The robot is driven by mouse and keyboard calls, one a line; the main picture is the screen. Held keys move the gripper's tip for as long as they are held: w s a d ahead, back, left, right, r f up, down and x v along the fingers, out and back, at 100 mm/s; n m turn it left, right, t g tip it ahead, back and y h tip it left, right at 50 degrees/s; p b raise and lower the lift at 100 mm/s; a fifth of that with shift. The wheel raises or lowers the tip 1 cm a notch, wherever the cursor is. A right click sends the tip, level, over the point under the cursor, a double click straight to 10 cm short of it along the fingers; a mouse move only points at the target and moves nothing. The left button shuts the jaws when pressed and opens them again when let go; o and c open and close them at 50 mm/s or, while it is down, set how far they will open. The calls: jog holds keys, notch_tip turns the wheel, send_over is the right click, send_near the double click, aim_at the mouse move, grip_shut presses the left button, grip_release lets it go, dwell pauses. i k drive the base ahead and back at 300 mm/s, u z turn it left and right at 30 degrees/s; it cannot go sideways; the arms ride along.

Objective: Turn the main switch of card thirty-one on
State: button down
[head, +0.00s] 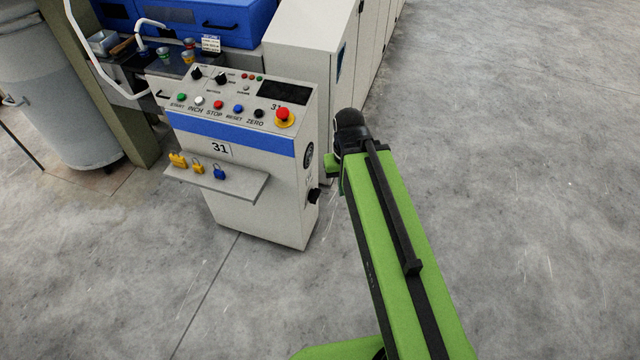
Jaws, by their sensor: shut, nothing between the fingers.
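The control cabinet of card thirty-one (255,205) is pale grey with a blue band and a "31" label. On its narrow right side, low down, sits a black knob (314,195) that looks like the main switch; its setting is too small to read. A round dark fitting (308,155) is above it on the same side. My green arm reaches up from the lower right and ends just right of the cabinet.
The sloping panel has several buttons, two black selector knobs and a red emergency stop (284,115). A shelf (240,187) juts from the front with yellow and blue padlocks. Machine housings (305,50) stand behind. A grey drum (65,100) is at left. The floor right is clear.

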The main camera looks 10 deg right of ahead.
aim_at(313, 195)
jog(key=i, duration=0.4)
jog(key=z, duration=0.7)
jog(key=k, duration=0.1)
jog(key=u, duration=2.85)
jog(key=k, duration=1.55)
jog(key=z, duration=0.6)
jog(key=i, duration=1.4)
jog(key=u, duration=0.1)
